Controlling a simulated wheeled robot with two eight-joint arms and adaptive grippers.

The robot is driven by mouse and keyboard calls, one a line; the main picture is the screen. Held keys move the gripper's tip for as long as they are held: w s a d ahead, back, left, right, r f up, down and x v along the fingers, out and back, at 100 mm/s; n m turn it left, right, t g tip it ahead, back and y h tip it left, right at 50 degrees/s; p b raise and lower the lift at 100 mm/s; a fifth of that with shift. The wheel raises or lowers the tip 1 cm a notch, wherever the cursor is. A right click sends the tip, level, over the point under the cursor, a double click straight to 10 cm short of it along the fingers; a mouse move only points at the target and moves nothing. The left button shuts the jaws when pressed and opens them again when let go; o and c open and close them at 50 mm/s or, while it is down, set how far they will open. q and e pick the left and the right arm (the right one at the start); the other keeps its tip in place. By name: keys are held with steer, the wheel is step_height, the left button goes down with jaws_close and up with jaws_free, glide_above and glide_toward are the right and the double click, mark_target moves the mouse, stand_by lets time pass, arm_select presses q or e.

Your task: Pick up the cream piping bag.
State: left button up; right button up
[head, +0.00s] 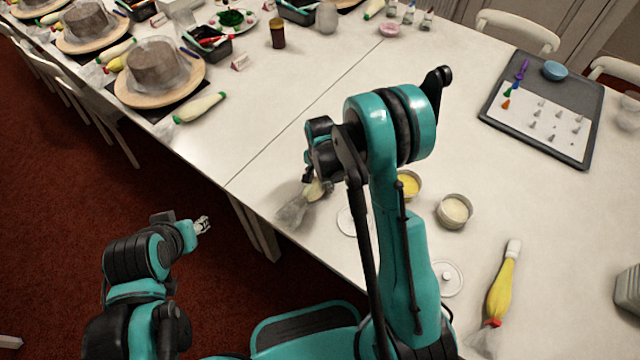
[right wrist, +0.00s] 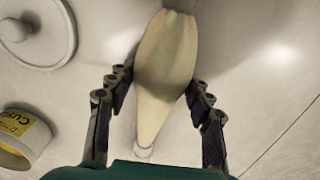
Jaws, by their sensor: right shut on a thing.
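The cream piping bag (right wrist: 165,50) lies between the two fingers of my right gripper (right wrist: 158,84) in the right wrist view. Its narrow white tip points towards the gripper's palm. My right gripper (head: 312,178) is shut on the bag near the table's front edge. In the head view only part of the bag (head: 316,190) shows, largely hidden by the gripper, with its clear crumpled end (head: 292,212) to the lower left. I cannot tell whether the bag touches the table. My left gripper (head: 203,225) is over the floor, away from the table; its opening is too small to judge.
A yellow tub (head: 411,183), a cream tub (head: 455,211) and a lid (head: 447,279) stand right of the right arm. A yellow piping bag (head: 501,285) lies farther right. A nozzle tray (head: 585,150) is at the back right. The table's middle is clear.

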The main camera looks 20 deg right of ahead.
steer(key=shift+r, duration=0.15)
steer(key=shift+r, duration=0.35)
steer(key=r+p, duration=0.1)
steer(key=r, duration=0.1)
steer(key=r+p, duration=0.1)
steer(key=r, duration=0.1)
steer(key=shift+s, duration=0.4)
steer(key=s+r+p, duration=0.2)
steer(key=s+r, duration=0.4)
steer(key=s, duration=0.4)
steer(key=shift+s+d+p, duration=0.2)
steer(key=shift+s+p, duration=0.2)
steer(key=shift+o, duration=0.2)
